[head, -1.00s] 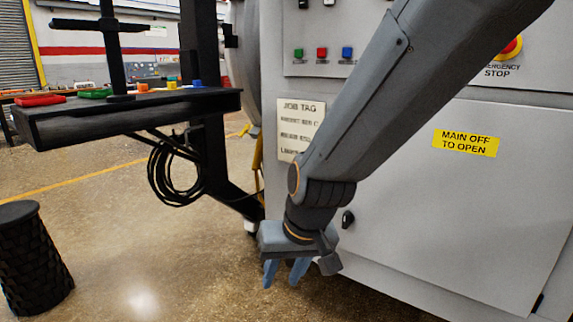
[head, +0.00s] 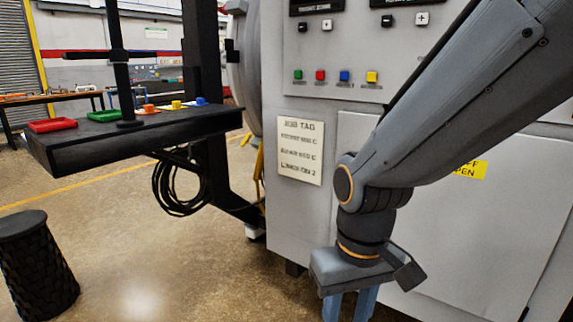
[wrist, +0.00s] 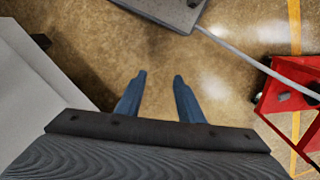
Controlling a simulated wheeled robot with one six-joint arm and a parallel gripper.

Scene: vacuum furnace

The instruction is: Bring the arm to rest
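My gripper (head: 348,307) hangs pointing down in front of the grey furnace cabinet (head: 300,225), at the lower right of the head view. Its fingertips are cut off by the lower edge there. In the wrist view my gripper (wrist: 160,80) shows two blue fingers spread apart, with only bare floor between them. It is open and holds nothing. My arm comes down from the upper right and covers part of the cabinet's yellow label (head: 472,170).
A black shelf (head: 85,150) at left carries red (head: 52,125) and green (head: 103,116) trays and several small coloured pieces. A black woven bin (head: 38,265) stands on the floor. Coiled cables (head: 175,185) hang below the shelf. A red cart (wrist: 290,100) is at right in the wrist view.

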